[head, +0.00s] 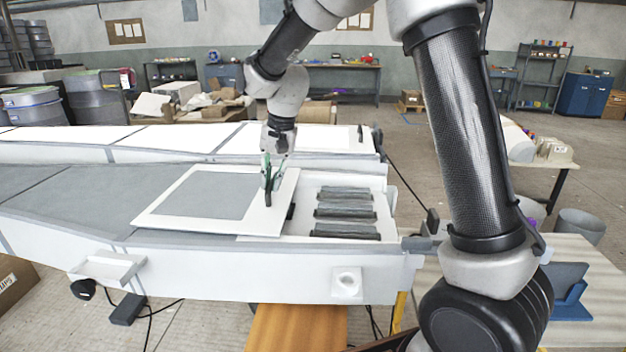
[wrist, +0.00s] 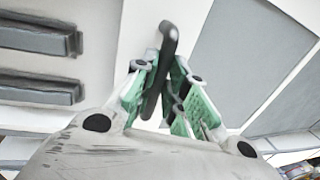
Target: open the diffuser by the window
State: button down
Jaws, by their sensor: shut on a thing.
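A flat sliding panel (head: 155,216), white-edged with a grey middle, lies over the near long white housing (head: 200,274). To its right a recess is uncovered, showing dark ribbed bars (head: 345,213). My gripper (head: 271,184) is above the panel's right side, shut on a dark upright handle. In the wrist view the handle (wrist: 168,40) stands between the green-padded fingers (wrist: 165,100), with the panel's grey middle (wrist: 245,60) to the right and dark bars (wrist: 35,37) to the left. No window shows, so I cannot tell which unit is beside one.
A second long white unit (head: 185,138) with its own dark handle (head: 360,134) lies just behind. A wooden bench (head: 552,255) with a blue stand (head: 570,290) is at the right. Cables trail on the floor in front. Open floor lies to the back right.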

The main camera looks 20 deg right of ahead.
send_over(225, 195)
jog(key=shift+s, duration=0.1)
dwell(0.4)
jog(key=c, duration=1.5)
grip_release()
jog(key=shift+o, duration=0.2)
notch_tip(225, 195, up, 12)
jog(key=d, duration=0.2)
jog(key=shift+s, duration=0.45)
jog(key=shift+d+f, duration=0.1)
